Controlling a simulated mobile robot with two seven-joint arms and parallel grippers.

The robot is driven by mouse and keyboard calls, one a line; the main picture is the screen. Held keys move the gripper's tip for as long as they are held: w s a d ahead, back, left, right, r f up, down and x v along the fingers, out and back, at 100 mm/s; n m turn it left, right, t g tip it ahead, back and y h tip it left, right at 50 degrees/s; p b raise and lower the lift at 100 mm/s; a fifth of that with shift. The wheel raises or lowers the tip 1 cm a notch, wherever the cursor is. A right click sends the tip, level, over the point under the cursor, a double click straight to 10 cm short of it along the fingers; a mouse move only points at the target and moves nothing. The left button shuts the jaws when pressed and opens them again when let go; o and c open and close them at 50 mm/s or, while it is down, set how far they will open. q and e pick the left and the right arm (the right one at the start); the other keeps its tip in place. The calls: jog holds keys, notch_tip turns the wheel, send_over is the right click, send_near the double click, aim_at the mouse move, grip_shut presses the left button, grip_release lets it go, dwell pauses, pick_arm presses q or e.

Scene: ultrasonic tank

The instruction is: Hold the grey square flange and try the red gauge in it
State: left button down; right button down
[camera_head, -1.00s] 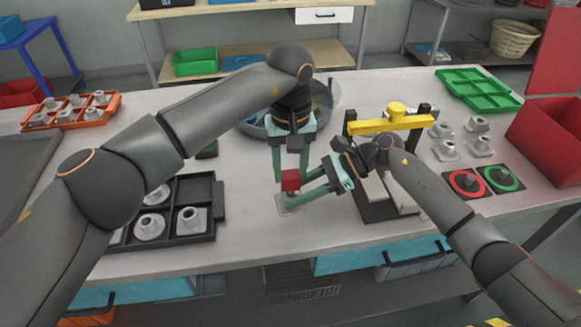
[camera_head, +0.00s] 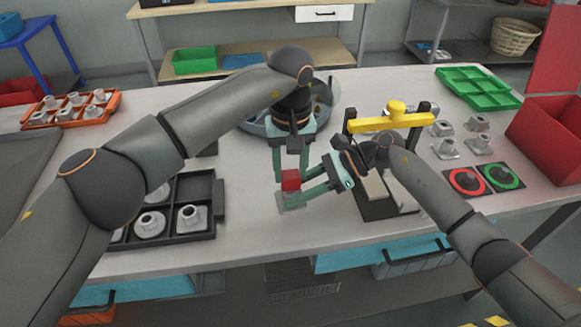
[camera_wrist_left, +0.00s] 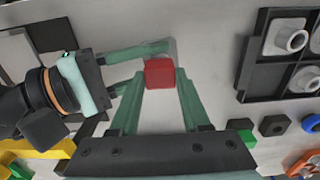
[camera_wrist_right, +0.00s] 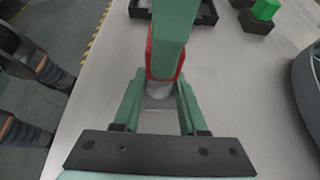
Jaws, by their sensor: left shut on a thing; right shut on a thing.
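The red gauge (camera_head: 290,181) is a red block held upright between the fingers of my left gripper (camera_head: 290,174), which points down from above. The left wrist view also shows the red gauge (camera_wrist_left: 159,73) at the fingertips. My right gripper (camera_head: 300,192) reaches in from the right and is shut on the grey square flange (camera_head: 289,202), just below the gauge. In the right wrist view the flange's grey neck (camera_wrist_right: 158,89) sits between the fingers, directly under the red. The fingers hide the joint, so I cannot tell how deep the gauge sits.
A black tray (camera_head: 217,195) with grey flanges is on the left. A stand with a yellow bar (camera_head: 390,124) is close right of my grippers. Red and green ringed pads (camera_head: 466,182) and loose flanges (camera_head: 447,149) lie farther right. The table front is clear.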

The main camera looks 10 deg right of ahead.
dwell(0.6)
pick_arm(q)
jog(key=shift+r, duration=2.45)
pick_arm(e)
jog(key=shift+c, duration=1.9)
grip_release()
pick_arm(q)
notch_tip(320, 180, down, 3)
jog(key=b, duration=0.2)
jog(key=shift+b, duration=0.4)
pick_arm(e)
jog(key=v, duration=1.1)
jog(key=shift+d, duration=0.15)
jog(key=shift+d+r, duration=0.25)
jog(key=shift+d, duration=0.05)
